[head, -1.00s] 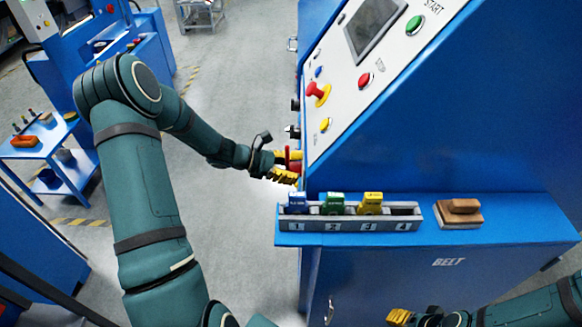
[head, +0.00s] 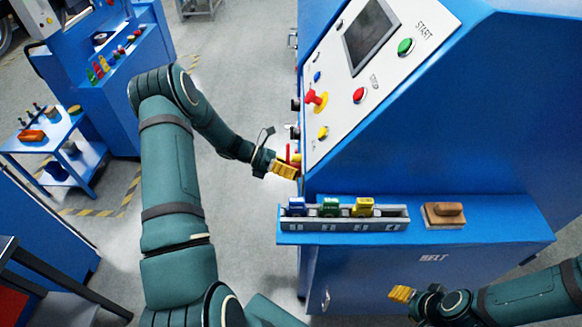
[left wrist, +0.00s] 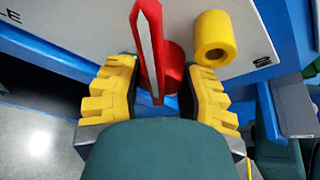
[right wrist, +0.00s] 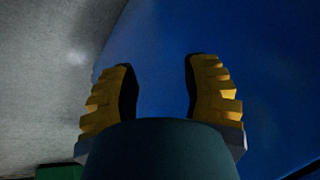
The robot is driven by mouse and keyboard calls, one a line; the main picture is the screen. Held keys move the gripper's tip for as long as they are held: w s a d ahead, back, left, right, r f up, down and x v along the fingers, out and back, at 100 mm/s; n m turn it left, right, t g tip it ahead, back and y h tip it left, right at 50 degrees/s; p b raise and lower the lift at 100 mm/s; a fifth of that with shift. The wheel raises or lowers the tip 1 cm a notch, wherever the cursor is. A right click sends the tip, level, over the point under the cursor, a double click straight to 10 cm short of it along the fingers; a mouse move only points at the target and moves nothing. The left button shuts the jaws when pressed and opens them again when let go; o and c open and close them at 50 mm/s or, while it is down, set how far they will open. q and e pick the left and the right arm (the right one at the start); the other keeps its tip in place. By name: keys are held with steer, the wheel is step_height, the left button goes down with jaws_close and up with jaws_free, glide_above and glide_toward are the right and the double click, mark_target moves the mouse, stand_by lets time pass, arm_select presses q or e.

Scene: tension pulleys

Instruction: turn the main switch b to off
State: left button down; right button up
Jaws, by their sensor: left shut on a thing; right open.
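A red switch handle with a white stripe (left wrist: 151,50) stands out from a white panel on the side of the blue machine, over a red round base. My left gripper (left wrist: 158,88) is shut on this handle, one yellow finger on either side. In the head view my left gripper (head: 284,169) is at the machine's left side, with a bit of the red switch (head: 289,152) showing beside it. The switch's own label is not readable. My right gripper (head: 402,294) is open and empty in front of the machine's lower front; its fingers stand apart in the right wrist view (right wrist: 160,90).
A yellow cylindrical knob (left wrist: 214,38) sits close to the right of the handle. A shelf (head: 500,228) juts out, carrying a numbered rack (head: 345,225) with blue, green and yellow pieces and a brown-handled block (head: 444,214). The sloped control panel (head: 390,75) is above.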

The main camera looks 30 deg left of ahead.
arm_select(q)
steer(key=shift+d, duration=0.1)
stand_by(0.5)
steer(key=shift+c, duration=2.2)
jaws_free()
steer(key=v, duration=1.2)
steer(key=shift+w+f, duration=0.1)
steer(key=shift+f, duration=0.05)
